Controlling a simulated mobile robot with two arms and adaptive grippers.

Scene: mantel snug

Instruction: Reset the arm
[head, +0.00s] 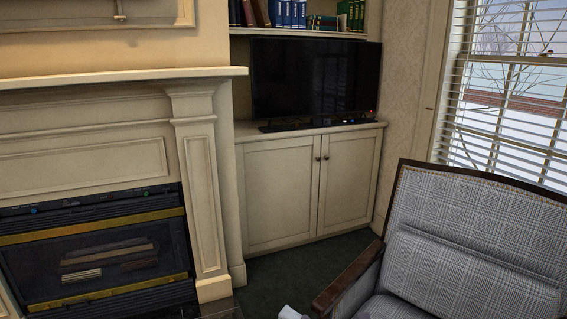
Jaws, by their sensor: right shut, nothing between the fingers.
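Only a small pale grey piece of my right gripper (290,313) shows at the bottom edge of the head view, left of the armchair's wooden arm. It is shut and empty, with nothing seen held. Most of it and of the right arm is cut off below the frame. My left gripper is not in view.
A plaid armchair (455,240) fills the lower right, close by. A fireplace (95,245) with a mantel shelf (110,78) stands at left. A cabinet (280,190) with a television (315,78) stands behind. Dark carpet (300,268) between them is clear.

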